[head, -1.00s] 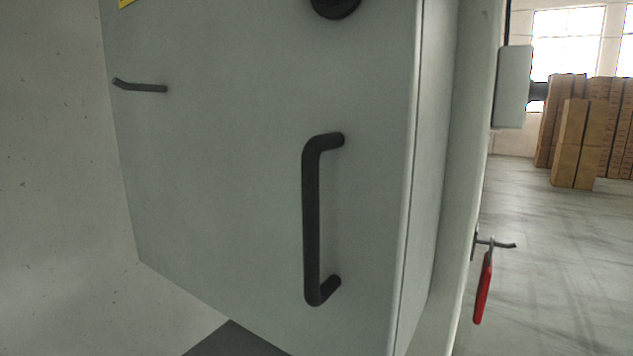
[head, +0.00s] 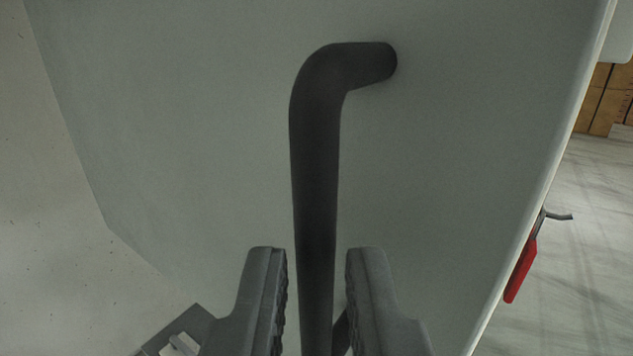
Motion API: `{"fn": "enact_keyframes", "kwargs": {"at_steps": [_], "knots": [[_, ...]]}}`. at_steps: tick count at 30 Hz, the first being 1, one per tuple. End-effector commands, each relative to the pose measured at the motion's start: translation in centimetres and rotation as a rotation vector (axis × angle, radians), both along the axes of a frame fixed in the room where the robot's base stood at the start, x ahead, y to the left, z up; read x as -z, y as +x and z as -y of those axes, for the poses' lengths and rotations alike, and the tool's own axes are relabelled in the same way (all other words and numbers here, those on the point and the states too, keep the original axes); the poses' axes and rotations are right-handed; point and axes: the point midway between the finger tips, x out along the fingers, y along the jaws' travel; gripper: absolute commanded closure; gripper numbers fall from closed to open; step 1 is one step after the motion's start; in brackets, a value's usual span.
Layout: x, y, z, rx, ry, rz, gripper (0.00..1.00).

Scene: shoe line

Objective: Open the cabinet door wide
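The cabinet door (head: 460,180) is a pale grey-green panel that fills most of the head view. Whether it is shut or slightly ajar I cannot tell. Its black bar handle (head: 318,170) stands upright in the middle, with the upper bend and upper mount in sight and the lower end mostly hidden behind my gripper. My gripper (head: 317,255) is open at the bottom of the view, one finger on each side of the handle bar. Gaps show between the bar and both fingers.
Cardboard boxes (head: 605,100) stand at the upper right, with open floor (head: 560,310) below. A pale wall (head: 40,200) is at the left.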

Motion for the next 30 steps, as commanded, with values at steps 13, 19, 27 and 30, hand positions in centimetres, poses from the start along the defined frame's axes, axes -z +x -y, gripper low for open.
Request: {"fn": "enact_keyframes", "kwargs": {"at_steps": [13,19,27,30], "knots": [[0.0,3.4,0.2,0.000,0.001,0.000,0.83],[0.0,3.5,0.2,0.000,0.001,0.001,0.83],[0.0,3.5,0.2,0.000,0.001,0.000,1.00],[0.0,3.5,0.1,0.000,0.001,0.000,1.00]]}}
